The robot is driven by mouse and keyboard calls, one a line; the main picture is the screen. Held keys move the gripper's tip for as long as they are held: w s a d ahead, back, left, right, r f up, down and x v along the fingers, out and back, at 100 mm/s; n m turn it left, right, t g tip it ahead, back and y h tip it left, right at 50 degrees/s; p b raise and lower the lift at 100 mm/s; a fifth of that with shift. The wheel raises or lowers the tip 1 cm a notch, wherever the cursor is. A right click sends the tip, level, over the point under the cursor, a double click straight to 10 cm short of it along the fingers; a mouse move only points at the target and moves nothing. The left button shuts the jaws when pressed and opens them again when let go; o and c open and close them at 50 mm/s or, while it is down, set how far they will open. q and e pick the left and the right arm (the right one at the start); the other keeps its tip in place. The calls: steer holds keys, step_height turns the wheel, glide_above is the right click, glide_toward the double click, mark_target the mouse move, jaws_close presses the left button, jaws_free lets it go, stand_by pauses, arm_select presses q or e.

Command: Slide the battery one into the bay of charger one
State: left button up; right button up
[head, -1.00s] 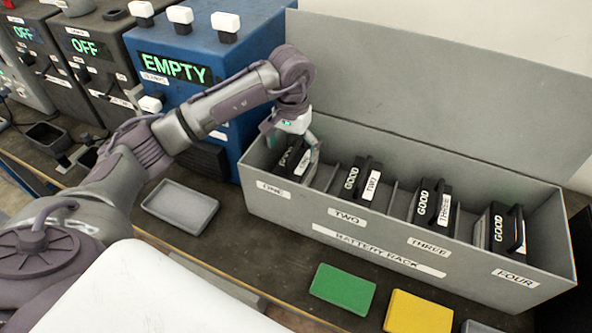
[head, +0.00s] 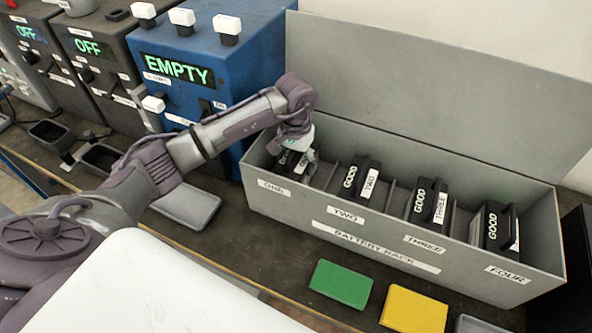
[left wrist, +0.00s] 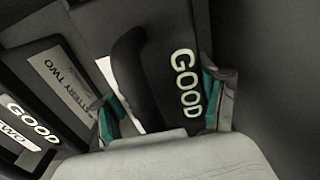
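Battery one (head: 287,161) is a black block in slot one, at the left end of the grey battery rack (head: 375,245). My left gripper (head: 304,161) reaches down into that slot from above. In the left wrist view my left gripper (left wrist: 163,108) is open, its teal-padded fingers on either side of battery one (left wrist: 188,62), which reads GOOD, and its black handle (left wrist: 135,85). A blue charger (head: 232,62) showing EMPTY stands behind my arm. Two dark chargers (head: 100,52) showing OFF stand left of it. I cannot read which is charger one. My right gripper is out of view.
Batteries two (head: 361,180), three (head: 429,201) and four (head: 494,228) stand in the other rack slots. The raised grey lid (head: 440,85) stands behind the rack. A grey tray (head: 190,206), a green pad (head: 341,284) and a yellow pad (head: 413,310) lie in front.

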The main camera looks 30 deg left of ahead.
arm_select(q)
steer(key=c, duration=0.8)
steer(key=shift+w+r, duration=0.15)
steer(key=shift+c, duration=0.8)
steer(key=shift+r, duration=0.1)
